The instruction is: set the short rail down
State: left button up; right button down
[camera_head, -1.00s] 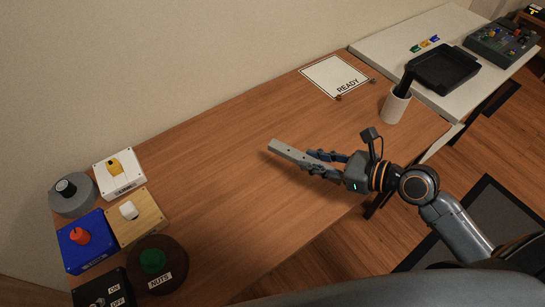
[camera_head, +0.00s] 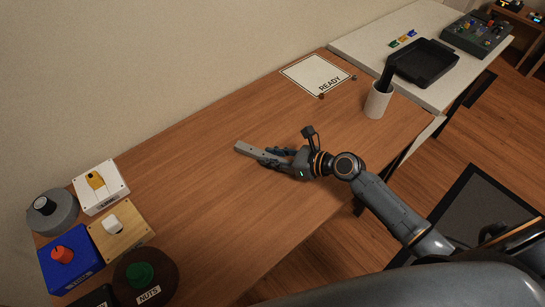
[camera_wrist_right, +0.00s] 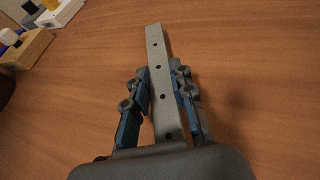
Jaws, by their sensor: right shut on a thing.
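The short rail (camera_head: 251,151) is a grey flat bar with a row of holes. My right gripper (camera_head: 279,157) is shut on it over the middle of the wooden table (camera_head: 200,190). In the right wrist view the rail (camera_wrist_right: 155,45) lies lengthwise between the two blue-padded fingers of the right gripper (camera_wrist_right: 160,85), its far end sticking out past the fingertips. The rail is low over the wood; I cannot tell whether it touches the table. My left gripper is not in view.
Several switch and knob boxes, including a blue one (camera_head: 57,272) and a white one (camera_head: 109,199), stand at the left. A READY mat (camera_head: 310,73) and a white cup (camera_head: 378,100) are at the back right. A black tray (camera_head: 425,70) is on the white table. Wood around the rail is clear.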

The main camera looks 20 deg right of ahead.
jog(key=shift+f, duration=0.15)
jog(key=c, duration=1.1)
grip_release()
jog(key=shift+c, duration=0.2)
